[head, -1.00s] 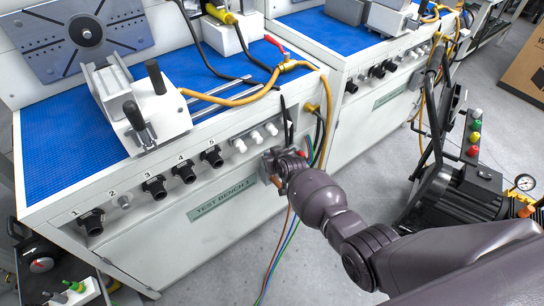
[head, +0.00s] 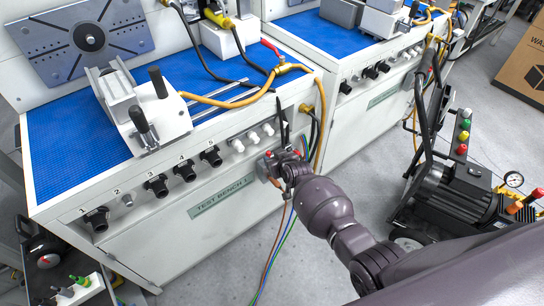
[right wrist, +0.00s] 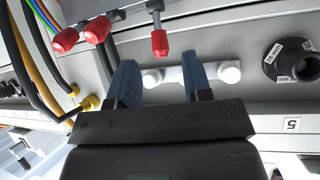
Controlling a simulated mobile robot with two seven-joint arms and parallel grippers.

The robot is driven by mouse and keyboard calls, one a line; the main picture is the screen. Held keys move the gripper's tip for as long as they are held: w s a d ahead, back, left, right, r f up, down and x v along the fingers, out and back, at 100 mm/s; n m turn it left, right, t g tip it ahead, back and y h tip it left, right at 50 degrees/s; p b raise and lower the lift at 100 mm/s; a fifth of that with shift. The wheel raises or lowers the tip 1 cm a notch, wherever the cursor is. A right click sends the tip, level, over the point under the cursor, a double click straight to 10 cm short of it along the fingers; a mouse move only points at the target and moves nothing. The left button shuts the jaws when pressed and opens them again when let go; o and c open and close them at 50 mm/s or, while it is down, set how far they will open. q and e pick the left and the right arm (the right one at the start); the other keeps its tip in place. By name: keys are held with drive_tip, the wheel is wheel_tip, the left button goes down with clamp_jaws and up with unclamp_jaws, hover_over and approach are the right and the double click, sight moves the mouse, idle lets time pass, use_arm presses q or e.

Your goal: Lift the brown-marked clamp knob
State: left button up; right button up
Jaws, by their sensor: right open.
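I cannot make out a brown mark on any knob. Black knobs sit on the Test Bench 1 front panel, numbered 1 (head: 96,219), 3 (head: 157,184), 4 (head: 186,170) and 5 (head: 212,156). A black knob with white labels shows in the right wrist view (right wrist: 292,61). A grey clamp fixture (head: 150,118) with black handles stands on the blue mat. My right gripper (head: 272,166) is at the panel's right end; in its wrist view (right wrist: 158,85) the jaws are apart, with white knobs (right wrist: 229,71) behind them. My left gripper is out of view.
Red-tipped pieces (right wrist: 97,30) lie close to my right fingers. Yellow hose (head: 230,103) and coloured cables (head: 275,245) hang by the bench's right end. A black wheeled machine (head: 455,195) stands at right; grey floor (head: 350,165) lies between.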

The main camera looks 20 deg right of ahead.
drive_tip(key=shift+p+v, duration=0.65)
drive_tip(key=shift+v, duration=1.7)
drive_tip(key=shift+f, duration=0.1)
wheel_tip(320, 180, up, 10)
drive_tip(key=s+d+t, duration=0.1)
drive_tip(key=s+t, duration=0.2)
drive_tip(key=s+d+f+g, duration=0.1)
drive_tip(key=s+d, duration=0.1)
drive_tip(key=s, duration=0.7)
drive_tip(key=s+d+f+g+h, duration=0.1)
drive_tip(key=s+d+f, duration=0.1)
drive_tip(key=s, duration=0.8)
drive_tip(key=s+d+f+g+h, duration=0.1)
drive_tip(key=s+d+f, duration=0.1)
drive_tip(key=s, duration=0.8)
drive_tip(key=shift+s+d+f+m, duration=0.2)
drive_tip(key=shift+m, duration=0.1)
